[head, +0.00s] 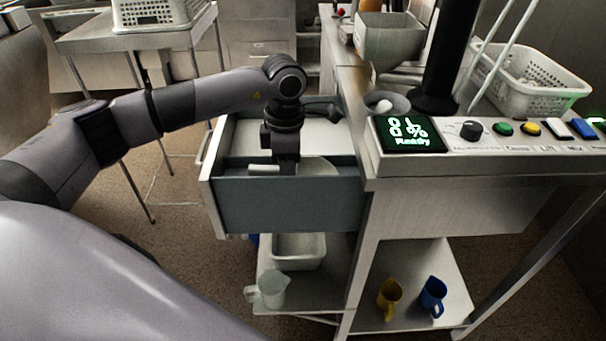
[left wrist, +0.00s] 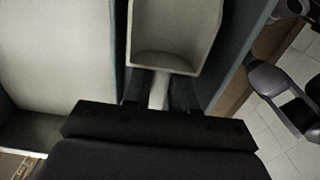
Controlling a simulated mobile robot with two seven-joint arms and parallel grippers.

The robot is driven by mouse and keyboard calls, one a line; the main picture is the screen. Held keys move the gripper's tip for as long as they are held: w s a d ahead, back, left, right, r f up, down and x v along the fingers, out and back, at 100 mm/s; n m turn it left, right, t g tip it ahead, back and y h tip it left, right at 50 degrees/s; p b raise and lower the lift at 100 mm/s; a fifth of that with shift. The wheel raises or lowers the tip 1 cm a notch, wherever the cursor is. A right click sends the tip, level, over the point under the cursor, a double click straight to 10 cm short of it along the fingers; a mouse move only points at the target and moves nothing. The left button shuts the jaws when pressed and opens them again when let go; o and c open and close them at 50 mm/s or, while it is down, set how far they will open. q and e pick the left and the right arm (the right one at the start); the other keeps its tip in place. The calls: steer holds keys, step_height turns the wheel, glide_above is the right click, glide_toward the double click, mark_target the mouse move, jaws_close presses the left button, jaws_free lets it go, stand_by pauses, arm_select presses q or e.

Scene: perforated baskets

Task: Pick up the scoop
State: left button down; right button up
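The scoop is pale, with a boxy bowl and a slim handle. In the head view its bowl (head: 320,170) lies in the narrow front compartment of the open drawer (head: 290,205), right of my left gripper (head: 286,166). In the left wrist view the scoop bowl (left wrist: 172,38) is at top centre, its handle running down between my left gripper's dark fingers (left wrist: 160,92). The fingers flank the handle; whether they press on it is unclear. The fingertips are hidden in the head view. My right gripper is not in view.
Drawer walls stand close around my left gripper. The counter with a lit control panel (head: 412,134) is to the right. Below are a clear jug (head: 270,290), a yellow mug (head: 389,298) and a blue mug (head: 432,295). White perforated baskets (head: 520,80) stand on surfaces.

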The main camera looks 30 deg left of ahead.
arm_select(q)
steer(key=shift+r, duration=0.1)
step_height(320, 180, up, 20)
steer(key=shift+p, duration=0.35)
steer(key=shift+a, duration=0.1)
stand_by(0.7)
